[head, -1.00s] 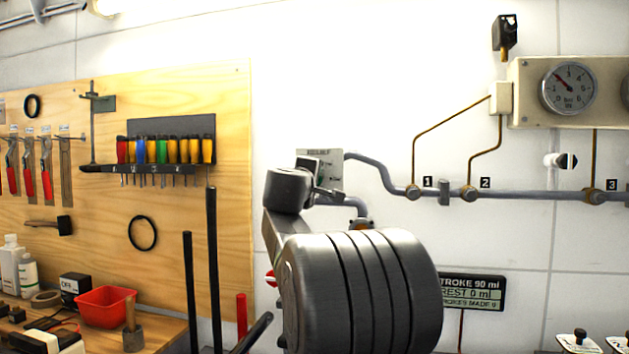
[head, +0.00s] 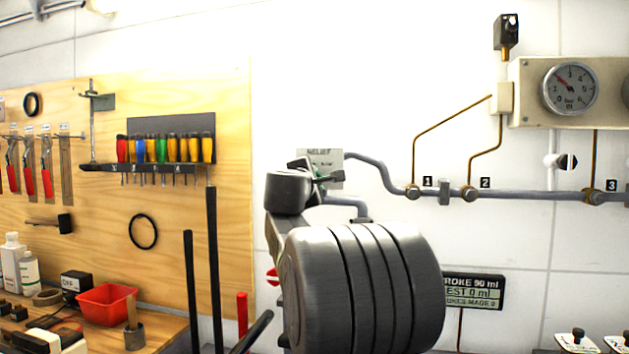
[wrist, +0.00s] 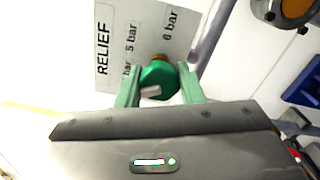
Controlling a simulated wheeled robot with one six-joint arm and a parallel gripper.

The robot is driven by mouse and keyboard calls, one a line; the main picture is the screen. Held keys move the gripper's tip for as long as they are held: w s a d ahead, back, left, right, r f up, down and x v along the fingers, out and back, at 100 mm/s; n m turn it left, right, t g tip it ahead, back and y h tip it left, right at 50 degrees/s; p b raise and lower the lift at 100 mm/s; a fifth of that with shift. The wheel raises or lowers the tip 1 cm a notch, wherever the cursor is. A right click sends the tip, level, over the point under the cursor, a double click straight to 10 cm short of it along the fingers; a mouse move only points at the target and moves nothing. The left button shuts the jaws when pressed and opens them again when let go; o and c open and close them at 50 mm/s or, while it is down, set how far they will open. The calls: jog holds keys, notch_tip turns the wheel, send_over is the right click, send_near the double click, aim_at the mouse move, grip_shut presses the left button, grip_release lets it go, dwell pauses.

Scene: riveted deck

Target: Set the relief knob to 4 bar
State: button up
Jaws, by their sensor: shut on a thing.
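In the wrist view the green relief knob (wrist: 160,76) sits between the two green fingers of my gripper (wrist: 161,82), which is shut on it. A pale pointer (wrist: 150,92) shows on the knob's near side, toward my gripper body. The white RELIEF plate (wrist: 122,22) behind it shows "5 bar" and "6 bar". Another "bar" mark is cut off by a finger, so its number is hidden.
A grey pipe (head: 375,168) runs right from the plate past valves 1, 2 and 3. A round gauge (head: 570,88) hangs at the upper right. A tool board (head: 170,230) with a bench and red tray (head: 106,305) is at left. A display (head: 474,291) is low on the wall.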

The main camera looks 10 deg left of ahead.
jog(key=shift+f, duration=0.1)
jog(key=o, duration=1)
jog(key=shift+s, duration=0.1)
jog(key=s+b, duration=0.2)
jog(key=s, duration=1.1)
jog(key=shift+s+a, duration=0.25)
jog(key=shift+s, duration=0.05)
jog(key=w, duration=0.4)
jog(key=w+p, duration=0.1)
jog(key=w, duration=0.4)
jog(key=w+p, duration=0.1)
jog(key=w, duration=0.4)
jog(key=shift+d, duration=0.25)
jog(key=shift+s, duration=0.1)
jog(key=shift+s, duration=0.1)
